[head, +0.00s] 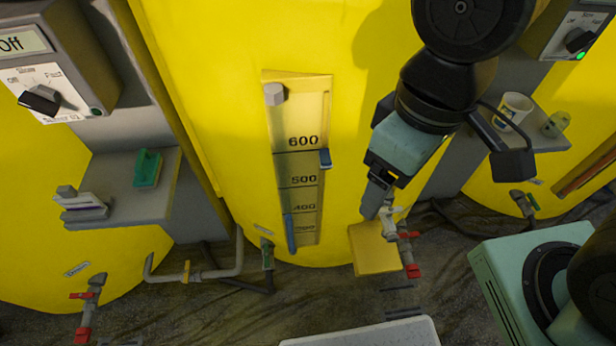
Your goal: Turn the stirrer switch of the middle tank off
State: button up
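The yellow middle tank (225,90) fills the centre of the head view, with a level scale marked 600 and 500. A grey switch box at the left (95,50) has a black knob (40,100) on a white plate, a small green light and a display reading "Off". The plate's small label is not clearly legible, nor is the knob's exact setting. A second switch box at the upper right (565,25) has a black knob (579,39) and a green light. My gripper (374,207) points down before the tank's lower right, apart from both knobs. Its finger gap is hidden.
A left shelf (125,200) holds a green brush-like item (147,168). A right shelf (545,125) holds a white cup (513,109). Red-handled valves (410,255) and pipes (195,274) run low.

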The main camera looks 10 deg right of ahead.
aim_at(579, 38)
jog(key=z, duration=1.2)
